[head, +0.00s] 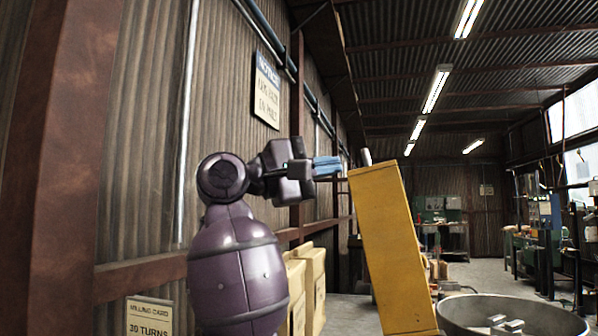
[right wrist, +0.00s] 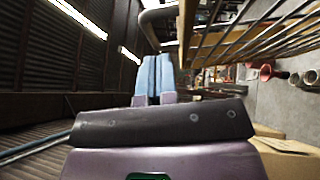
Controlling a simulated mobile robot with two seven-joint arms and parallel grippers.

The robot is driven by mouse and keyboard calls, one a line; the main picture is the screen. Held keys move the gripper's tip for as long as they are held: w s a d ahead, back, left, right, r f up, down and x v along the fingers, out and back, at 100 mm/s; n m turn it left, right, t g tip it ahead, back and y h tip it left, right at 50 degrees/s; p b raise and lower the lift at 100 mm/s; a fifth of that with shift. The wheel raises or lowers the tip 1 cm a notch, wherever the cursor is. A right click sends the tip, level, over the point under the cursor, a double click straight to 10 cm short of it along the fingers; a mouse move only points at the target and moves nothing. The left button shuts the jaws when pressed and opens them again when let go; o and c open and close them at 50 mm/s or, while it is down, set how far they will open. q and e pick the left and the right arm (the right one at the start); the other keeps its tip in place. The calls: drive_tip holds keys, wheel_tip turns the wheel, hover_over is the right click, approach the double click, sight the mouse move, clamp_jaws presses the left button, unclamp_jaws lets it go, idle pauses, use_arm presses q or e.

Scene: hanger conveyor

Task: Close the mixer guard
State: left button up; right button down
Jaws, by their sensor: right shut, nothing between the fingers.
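The mixer guard appears as a tall yellow panel (head: 392,250), raised and leaning slightly left at its top, in the middle of the head view. The right wrist view shows its yellow edge (right wrist: 187,32) and metal bars (right wrist: 250,38). A grey rounded bar (head: 366,157) sticks up at its top; a curved grey tube (right wrist: 152,22) lies beyond my fingertips. My right gripper (head: 340,165) is shut and empty, its blue fingers (right wrist: 156,62) together beside the panel's upper left edge. I cannot tell whether they touch it. My left gripper is out of view.
A wide metal bowl (head: 515,314) stands at the lower right, partly hidden by the panel. Cardboard boxes (head: 312,285) stand behind my arm by the corrugated wall. Workbenches (head: 540,240) line the far right. Open floor lies between them and the panel.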

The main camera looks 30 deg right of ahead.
drive_tip(key=shift+s+d+r, duration=0.15)
drive_tip(key=shift+s+d, duration=0.2)
drive_tip(key=shift+s, duration=0.35)
drive_tip(key=shift+s+d+r, duration=0.15)
drive_tip(key=shift+s+d, duration=0.15)
drive_tip(key=shift+s, duration=0.4)
